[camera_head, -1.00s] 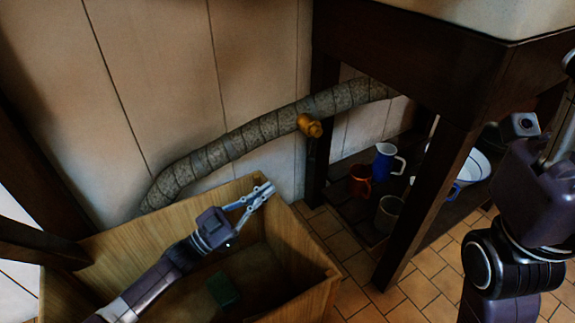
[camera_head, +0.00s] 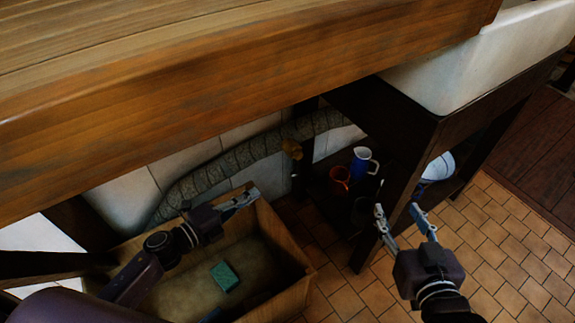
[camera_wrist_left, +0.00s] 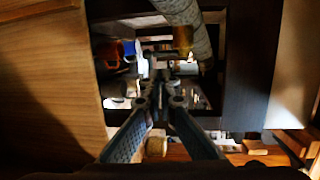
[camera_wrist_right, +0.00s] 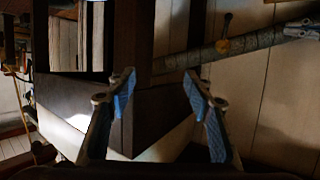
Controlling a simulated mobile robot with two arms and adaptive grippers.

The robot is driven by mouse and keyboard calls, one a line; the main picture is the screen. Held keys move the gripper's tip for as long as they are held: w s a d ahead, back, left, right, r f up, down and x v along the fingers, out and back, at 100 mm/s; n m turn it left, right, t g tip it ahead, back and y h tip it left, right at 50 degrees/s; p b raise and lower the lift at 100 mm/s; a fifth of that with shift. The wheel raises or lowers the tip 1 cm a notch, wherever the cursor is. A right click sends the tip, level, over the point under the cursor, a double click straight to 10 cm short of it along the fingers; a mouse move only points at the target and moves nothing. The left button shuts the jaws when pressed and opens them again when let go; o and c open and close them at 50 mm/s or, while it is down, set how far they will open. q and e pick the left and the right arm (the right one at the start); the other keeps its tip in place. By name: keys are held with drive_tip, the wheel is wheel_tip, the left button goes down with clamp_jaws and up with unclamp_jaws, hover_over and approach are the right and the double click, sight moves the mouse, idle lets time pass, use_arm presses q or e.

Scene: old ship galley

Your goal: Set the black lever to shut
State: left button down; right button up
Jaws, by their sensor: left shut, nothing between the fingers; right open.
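A brass valve (camera_head: 291,148) sits on the wrapped grey pipe (camera_head: 240,157) along the back wall, under the counter. The right wrist view shows the valve (camera_wrist_right: 222,45) with a small dark lever (camera_wrist_right: 228,20) sticking out; its exact setting is hard to tell. In the head view I cannot make out the lever. My left gripper (camera_head: 249,196) is shut and empty over the crate's back edge, below and left of the valve. My right gripper (camera_head: 398,212) is open and empty in front of the dark table leg, right of and apart from the valve.
A wooden crate (camera_head: 293,262) holds a green block (camera_head: 224,277). The wooden counter (camera_head: 200,110) overhangs the pipe. A blue jug (camera_head: 360,166) and a red mug (camera_head: 340,177) stand on the low shelf behind the dark leg (camera_head: 370,245). Tiled floor is clear at right.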

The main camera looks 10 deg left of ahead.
use_arm(q)
drive_tip(key=b, duration=0.2)
approach(294, 169)
drive_tip(key=b+x, duration=0.1)
drive_tip(key=x, duration=0.5)
drive_tip(key=shift+w+f, duration=0.1)
drive_tip(key=shift+w, duration=0.05)
drive_tip(key=shift+w+d, duration=0.25)
drive_tip(key=shift+w, duration=0.1)
use_arm(e)
wheel_tip(294, 169, up, 15)
drive_tip(key=a+t+y, duration=0.2)
drive_tip(key=t, duration=0.5)
drive_tip(key=shift+w+t+y, duration=0.25)
drive_tip(key=shift+t+y, duration=0.15)
drive_tip(key=shift+r, duration=0.1)
